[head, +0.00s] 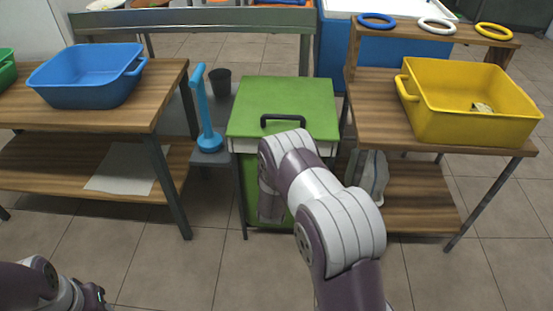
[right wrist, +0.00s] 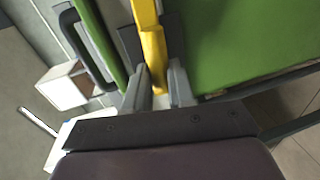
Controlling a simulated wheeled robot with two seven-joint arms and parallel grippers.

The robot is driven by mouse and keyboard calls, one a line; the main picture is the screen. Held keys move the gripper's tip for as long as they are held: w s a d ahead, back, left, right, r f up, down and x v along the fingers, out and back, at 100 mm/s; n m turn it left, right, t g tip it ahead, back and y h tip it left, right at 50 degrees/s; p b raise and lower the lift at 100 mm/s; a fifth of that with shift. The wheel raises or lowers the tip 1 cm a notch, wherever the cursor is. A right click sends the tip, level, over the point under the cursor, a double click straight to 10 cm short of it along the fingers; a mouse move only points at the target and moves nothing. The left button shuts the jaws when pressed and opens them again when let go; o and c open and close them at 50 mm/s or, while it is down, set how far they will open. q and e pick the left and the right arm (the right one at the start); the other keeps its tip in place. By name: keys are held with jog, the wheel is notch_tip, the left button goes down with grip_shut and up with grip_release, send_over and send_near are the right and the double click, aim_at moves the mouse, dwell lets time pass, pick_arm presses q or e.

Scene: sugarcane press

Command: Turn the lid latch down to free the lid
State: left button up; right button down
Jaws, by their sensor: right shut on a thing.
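The green press (head: 262,200) stands in the middle of the head view, with a green lid (head: 285,95) lying flat and closed on top. A black handle (head: 283,119) sits at the lid's front edge and also shows in the right wrist view (right wrist: 82,48). The yellow latch (right wrist: 152,42) is a bar against the green front in the right wrist view. My right gripper (right wrist: 160,88) is shut on its end. My right arm hides this gripper and the latch in the head view. My left gripper (head: 93,296) is partly visible low at the left, its jaws unclear.
A wooden table with a blue basin (head: 88,75) stands left, and one with a yellow basin (head: 470,105) stands right. A blue long-handled tool (head: 206,115) stands left of the press beside a dark cup (head: 220,82). The floor in front is clear apart from my arms.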

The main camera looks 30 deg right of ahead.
jog(key=shift+f, duration=0.1)
dwell(0.3)
jog(key=c, duration=1)
grip_release()
jog(key=p+v, duration=0.4)
jog(key=v, duration=0.8)
jog(key=shift+s+a, duration=0.25)
